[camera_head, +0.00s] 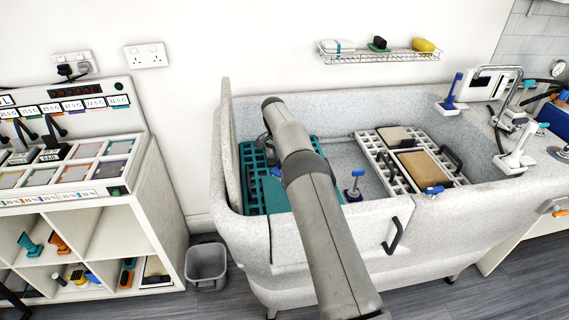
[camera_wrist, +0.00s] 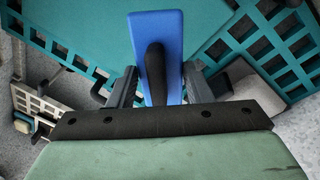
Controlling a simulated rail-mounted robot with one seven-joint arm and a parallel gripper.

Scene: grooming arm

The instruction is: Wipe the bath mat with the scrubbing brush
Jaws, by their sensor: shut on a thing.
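My gripper (camera_wrist: 158,82) is shut on a blue scrubbing brush with a dark handle (camera_wrist: 155,28), seen in the wrist view with a finger on each side. The brush's bristles are hidden. A flat teal sheet, apparently the bath mat (camera_wrist: 85,28), lies beyond the brush; I cannot tell whether they touch. In the head view the teal sheet (camera_head: 273,193) shows at the left end of the tub, partly behind my arm.
Teal grating (camera_head: 255,190) lies around the sheet in the speckled grey tub (camera_head: 420,219). A white rack (camera_head: 378,158) on the right holds a grey block and a brown block (camera_head: 420,165). A blue-topped post (camera_head: 354,184) stands mid-tub. A wire shelf (camera_head: 380,57) hangs above.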

